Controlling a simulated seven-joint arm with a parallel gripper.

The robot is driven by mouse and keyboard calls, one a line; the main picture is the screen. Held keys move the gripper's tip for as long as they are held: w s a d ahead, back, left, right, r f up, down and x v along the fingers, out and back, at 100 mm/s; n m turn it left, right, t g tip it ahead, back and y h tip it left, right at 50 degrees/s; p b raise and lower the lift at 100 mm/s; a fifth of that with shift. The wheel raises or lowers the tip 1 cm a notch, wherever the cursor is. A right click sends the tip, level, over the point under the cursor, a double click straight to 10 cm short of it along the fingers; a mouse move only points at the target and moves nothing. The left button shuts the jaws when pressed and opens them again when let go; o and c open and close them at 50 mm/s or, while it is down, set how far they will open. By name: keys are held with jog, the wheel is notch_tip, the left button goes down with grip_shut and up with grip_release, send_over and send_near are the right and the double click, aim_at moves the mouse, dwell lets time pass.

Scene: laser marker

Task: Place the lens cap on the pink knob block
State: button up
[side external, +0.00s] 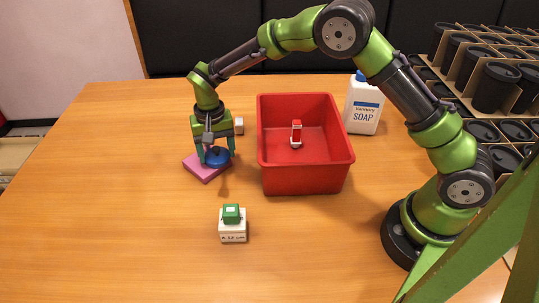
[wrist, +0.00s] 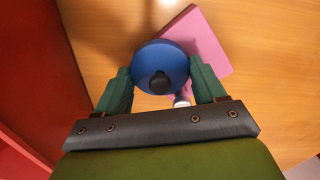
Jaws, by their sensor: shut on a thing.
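The pink block (side external: 199,170) is a flat slab on the table, partly behind and under the cap. In the wrist view the pink block (wrist: 203,43) shows to the upper right of the cap, which hides part of it. I cannot tell whether the cap touches the block.
A red bin (side external: 307,180) stands right of my gripper, with a small red and white item (side external: 296,133) inside. A green-topped white block (side external: 232,232) is in front. A pale item (side external: 239,125) is behind my gripper. The table's left side is clear.

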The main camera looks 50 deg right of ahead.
aim_at(216, 148)
jog(key=o, duration=1)
jog(key=shift+f, duration=0.15)
jog(key=s+d+r+t, duration=0.1)
jog(key=s+d+r, duration=0.1)
jog(key=r, duration=0.7)
jog(key=s+d+r, duration=0.1)
jog(key=s+r, duration=0.1)
jog(key=r, duration=0.7)
jog(key=s+d+r+n+t+y, duration=0.1)
jog(key=s+d+r+t+y, duration=0.1)
jog(key=s+d+r, duration=0.5)
jog(key=s+d+f+n+t, duration=0.1)
jog(key=s+f+t, duration=0.2)
jog(key=s, duration=1.1)
jog(key=shift+s+t, duration=0.35)
jog(key=shift+t, duration=0.25)
